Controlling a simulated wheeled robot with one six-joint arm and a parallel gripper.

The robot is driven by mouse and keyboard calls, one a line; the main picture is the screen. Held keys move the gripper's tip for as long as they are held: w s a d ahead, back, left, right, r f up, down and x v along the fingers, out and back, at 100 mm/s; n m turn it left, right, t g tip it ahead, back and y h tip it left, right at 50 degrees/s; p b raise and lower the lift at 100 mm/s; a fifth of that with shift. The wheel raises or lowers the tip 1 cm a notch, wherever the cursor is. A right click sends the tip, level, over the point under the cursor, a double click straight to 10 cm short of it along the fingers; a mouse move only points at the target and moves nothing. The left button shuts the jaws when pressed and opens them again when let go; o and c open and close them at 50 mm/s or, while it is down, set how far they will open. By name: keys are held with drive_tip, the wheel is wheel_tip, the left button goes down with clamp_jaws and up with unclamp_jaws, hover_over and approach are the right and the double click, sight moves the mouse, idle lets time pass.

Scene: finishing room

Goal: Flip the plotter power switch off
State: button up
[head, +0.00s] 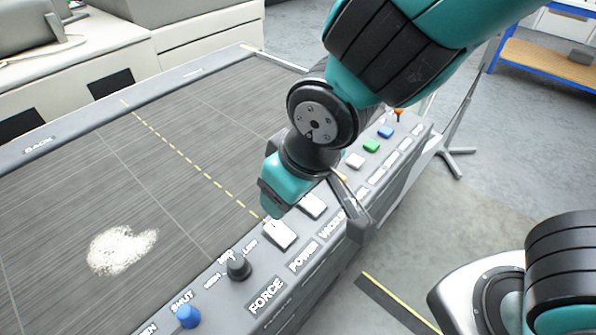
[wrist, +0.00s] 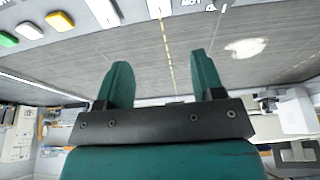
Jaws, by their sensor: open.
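The plotter power switch (head: 279,235) is a white rocker on the grey control panel in the head view, beside the POWER label (head: 303,257). I cannot tell which way it is tipped. In the wrist view it appears to be the white rocker (wrist: 159,8) cut by the top edge. My gripper (head: 274,207) hangs just above and behind the switch in the head view, close to its upper edge. In the wrist view my gripper (wrist: 160,74) has its two teal fingers apart with nothing between them. Contact with the panel cannot be seen.
The vacuum switch (head: 313,205) is a similar white rocker next to it. A black force knob (head: 238,266) and a blue knob (head: 188,316) sit on the other side. Green (head: 371,146) and blue (head: 386,131) buttons are farther along. White powder (head: 120,250) lies on the plotter bed.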

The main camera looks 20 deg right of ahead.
drive_tip(key=shift+v, duration=2.05)
